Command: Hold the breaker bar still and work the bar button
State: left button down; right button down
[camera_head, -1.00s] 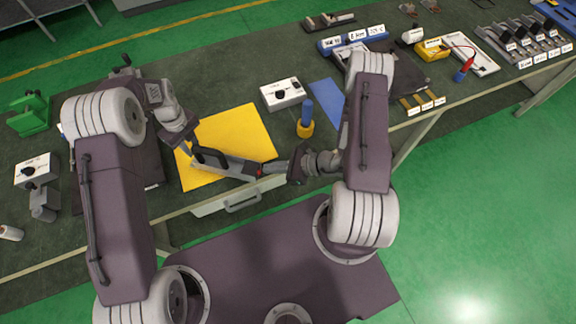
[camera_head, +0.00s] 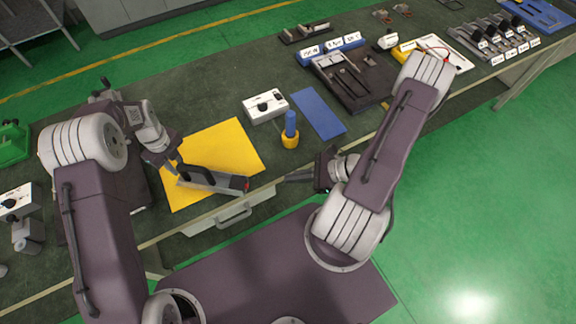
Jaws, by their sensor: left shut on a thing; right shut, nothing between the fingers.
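The breaker bar (camera_head: 212,181) is a grey block with a black handle, lying over the front part of the yellow mat (camera_head: 228,147). Its dark right end carries a small red spot (camera_head: 246,183), which looks like the bar button. My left gripper (camera_head: 179,168) is shut on the black handle at the bar's left side. My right gripper (camera_head: 290,178) is shut and empty, to the right of the bar's end. A gap shows between its fingertips and the red spot. The jaws' exact hold on the handle is too small to see.
A drawer handle (camera_head: 233,217) is below the table's front edge.

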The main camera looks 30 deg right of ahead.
pick_arm(q)
jog(key=c, duration=1.1)
grip_release()
jog(key=shift+c, duration=0.2)
